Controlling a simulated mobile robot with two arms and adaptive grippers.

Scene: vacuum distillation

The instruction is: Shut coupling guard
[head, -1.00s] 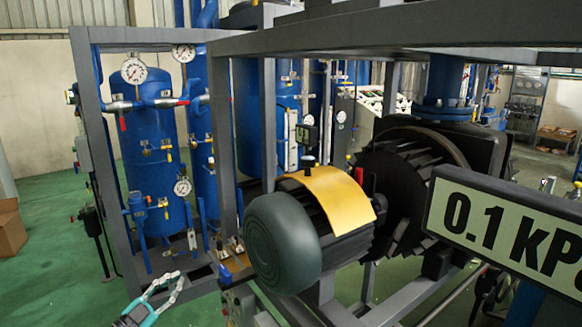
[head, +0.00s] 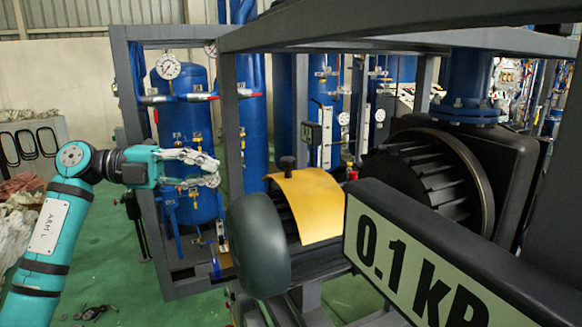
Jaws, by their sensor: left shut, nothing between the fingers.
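The coupling guard seems to be the curved yellow cover (head: 307,205) over the shaft between the rounded dark green motor end (head: 258,245) and the black finned pump housing (head: 425,175). A black knob (head: 288,166) stands at its upper left edge. I cannot tell from this angle whether the guard is fully seated. My left gripper (head: 216,172) is shut and empty. It points right in front of the blue tank, left of the yellow cover and apart from it. My right gripper is not in view.
Grey frame posts (head: 232,140) stand around the machine, and a grey top beam (head: 350,30) crosses above it. A display reading 0.1 kP (head: 420,270) blocks the lower right. A blue tank (head: 190,120) with gauges stands behind my gripper.

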